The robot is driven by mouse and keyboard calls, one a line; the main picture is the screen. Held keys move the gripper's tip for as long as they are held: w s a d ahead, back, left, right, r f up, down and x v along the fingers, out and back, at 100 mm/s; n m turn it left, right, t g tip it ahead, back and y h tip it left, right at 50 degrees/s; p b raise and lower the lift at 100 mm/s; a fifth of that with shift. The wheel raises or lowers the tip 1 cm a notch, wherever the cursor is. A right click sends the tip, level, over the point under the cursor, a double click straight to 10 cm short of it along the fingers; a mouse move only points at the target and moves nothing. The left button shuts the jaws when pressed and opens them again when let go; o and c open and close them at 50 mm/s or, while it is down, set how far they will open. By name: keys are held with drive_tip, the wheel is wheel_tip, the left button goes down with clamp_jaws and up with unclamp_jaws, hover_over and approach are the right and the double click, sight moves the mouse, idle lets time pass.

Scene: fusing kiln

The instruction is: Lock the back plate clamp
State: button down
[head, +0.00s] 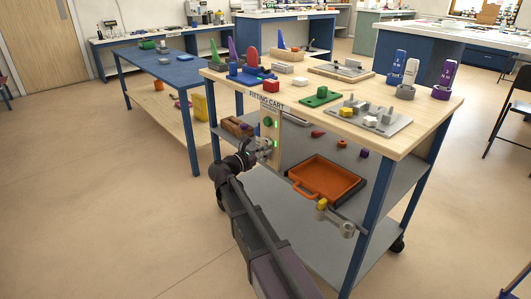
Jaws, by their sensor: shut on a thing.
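A grey back plate (341,69) with a clamp on it lies at the far side of the wooden cart top (222,73). The clamp is too small to tell whether it is locked. A second grey plate (395,128) with pale blocks and a yellow piece lies nearer the front right edge. My gripper (268,149) is low at the cart's front, well below and away from the back plate. It is shut on a small part at the light wooden front panel (269,134); my fingers hide most of that part.
An orange tray (327,178) sits below the top. Green (320,96), red (271,86) and blue (245,78) fixtures and upright cylinders (408,77) crowd the cart top. A blue table (165,65) stands left. The floor at left is clear.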

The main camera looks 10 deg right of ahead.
drive_tip(key=shift+w+a+n, duration=0.1)
drive_tip(key=shift+w+n, duration=0.15)
drive_tip(key=shift+n, duration=0.55)
drive_tip(key=c, duration=0.6)
unclamp_jaws()
drive_tip(key=shift+o, duration=0.2)
drive_tip(key=shift+a, duration=0.15)
drive_tip(key=v, duration=1.1)
drive_tip(key=shift+s+a, duration=0.2)
drive_tip(key=shift+a, duration=0.15)
